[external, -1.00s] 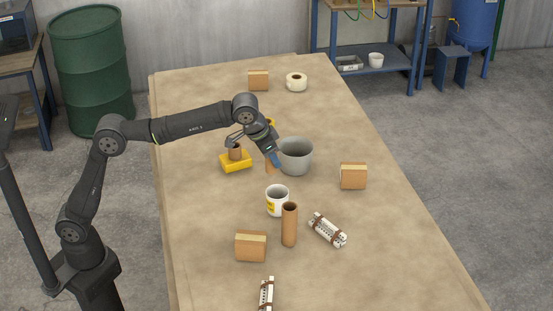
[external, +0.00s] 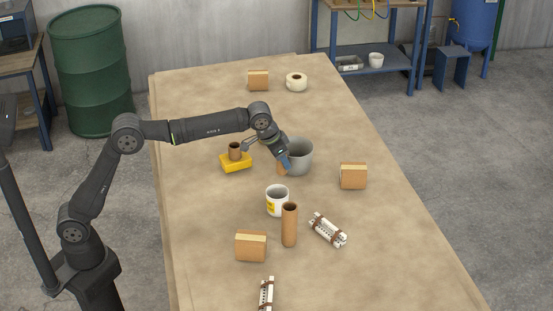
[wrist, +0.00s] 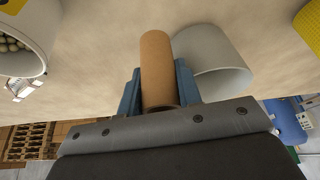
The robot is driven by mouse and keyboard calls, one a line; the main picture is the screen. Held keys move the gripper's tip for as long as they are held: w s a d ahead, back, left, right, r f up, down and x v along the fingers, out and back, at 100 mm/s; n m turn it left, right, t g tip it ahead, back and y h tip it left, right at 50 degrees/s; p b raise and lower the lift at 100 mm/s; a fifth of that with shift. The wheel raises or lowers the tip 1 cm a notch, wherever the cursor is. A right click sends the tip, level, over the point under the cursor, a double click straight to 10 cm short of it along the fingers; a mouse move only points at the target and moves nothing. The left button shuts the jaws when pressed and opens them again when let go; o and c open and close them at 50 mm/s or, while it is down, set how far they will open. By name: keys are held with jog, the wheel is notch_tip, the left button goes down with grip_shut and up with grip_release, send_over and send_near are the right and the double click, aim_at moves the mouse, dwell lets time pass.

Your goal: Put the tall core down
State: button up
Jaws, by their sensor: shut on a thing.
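My gripper (external: 285,160), with blue fingers, is shut on the tall core, a brown cardboard tube. The tall core (wrist: 158,72) stands out lengthwise between the two fingers in the wrist view. In the external view only a small part of the tall core (external: 282,169) shows, right beside the left side of the grey bucket (external: 301,157). The bucket also shows close to the right of the core in the wrist view (wrist: 212,65). I cannot tell whether the core's lower end touches the table (external: 390,250).
A short brown core (external: 235,151) sits on a yellow block (external: 237,164) to the left. Boxes (external: 353,177) and strapped white bundles (external: 328,230) lie around. The right front table is clear.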

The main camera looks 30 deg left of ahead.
aim_at(283, 169)
jog(key=shift+f, duration=2)
jog(key=shift+f, duration=0.15)
jog(key=o, duration=0.9)
jog(key=shift+o, duration=0.2)
jog(key=v, duration=1.1)
jog(key=shift+d, duration=0.15)
jog(key=shift+r, duration=0.4)
jog(key=shift+c, duration=0.3)
jog(key=shift+s+r, duration=0.15)
jog(key=shift+r, duration=0.15)
jog(key=shift+c, duration=1.3)
